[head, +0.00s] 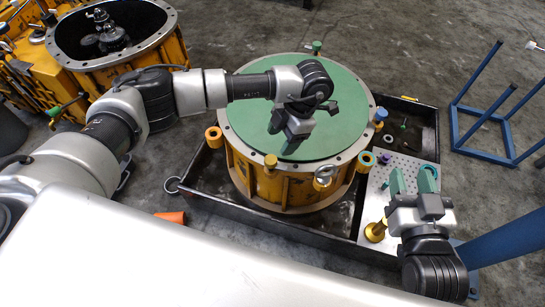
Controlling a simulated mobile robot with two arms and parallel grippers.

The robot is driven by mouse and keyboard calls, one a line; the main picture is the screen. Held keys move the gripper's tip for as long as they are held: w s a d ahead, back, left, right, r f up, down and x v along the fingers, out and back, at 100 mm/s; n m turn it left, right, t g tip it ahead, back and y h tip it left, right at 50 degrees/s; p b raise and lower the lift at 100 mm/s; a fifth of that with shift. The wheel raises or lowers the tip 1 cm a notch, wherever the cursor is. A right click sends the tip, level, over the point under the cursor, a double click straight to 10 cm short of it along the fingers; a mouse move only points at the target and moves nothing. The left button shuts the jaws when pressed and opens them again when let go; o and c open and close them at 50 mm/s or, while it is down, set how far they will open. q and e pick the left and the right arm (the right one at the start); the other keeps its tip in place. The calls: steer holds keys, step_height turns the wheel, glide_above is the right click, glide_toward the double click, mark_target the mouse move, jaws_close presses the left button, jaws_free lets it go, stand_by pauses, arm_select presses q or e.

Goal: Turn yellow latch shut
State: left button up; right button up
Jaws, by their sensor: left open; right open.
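The yellow latch, seen as a yellow knob (270,160), sits on the near rim of the round drum (285,187). Whether it is turned shut cannot be told at this size. My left gripper (284,138) is open and empty above the green drum top (245,118). It points down toward the near rim, a little above and right of the yellow knob in the picture. My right gripper (412,180) is open, with teal fingertips, over the perforated plate at the right. No object shows between its fingers.
The drum stands in a dark tray (215,197). A green knob (316,47) and a blue knob (381,114) also sit on its rim. A brass part (375,232) stands on the perforated plate (372,208). A blue frame (485,115) stands at right.

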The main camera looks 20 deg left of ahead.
mark_target(271, 159)
arm_select(q)
steer(key=b+x, duration=0.1)
steer(key=x, duration=0.5)
steer(key=shift+f, duration=0.2)
steer(key=shift+s+a+f, duration=0.15)
steer(key=shift+a+f, duration=0.05)
steer(key=shift+f, duration=0.35)
arm_select(e)
steer(key=shift+s+a+r+t+y, duration=0.15)
steer(key=shift+r+t+y, duration=0.15)
steer(key=shift+r+t, duration=0.5)
steer(key=shift+w+a+r+t+y, duration=0.15)
steer(key=shift+r+t+y, duration=0.15)
steer(key=shift+r+t, duration=0.45)
steer(key=shift+s+a+r+t+y, duration=0.15)
steer(key=shift+r+t+y, duration=0.15)
steer(key=shift+r+t, duration=0.5)
arm_select(q)
steer(key=shift+c, duration=0.3)
arm_select(e)
steer(key=shift+r, duration=0.15)
